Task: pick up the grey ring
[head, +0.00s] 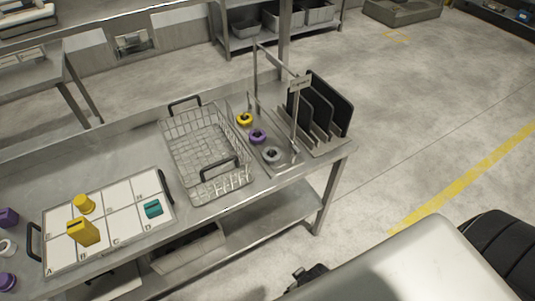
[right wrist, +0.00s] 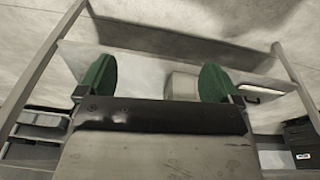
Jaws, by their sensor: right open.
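Each ring has a dark centre. In the right wrist view my right gripper (right wrist: 157,82) is open, its two green fingertips wide apart with nothing between them. The grey ring does not show in that view. My left gripper is not in view.
A wire basket (head: 163,137) with black handles stands left of the rings. A tray of white cells (head: 120,197) holds yellow and teal pieces.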

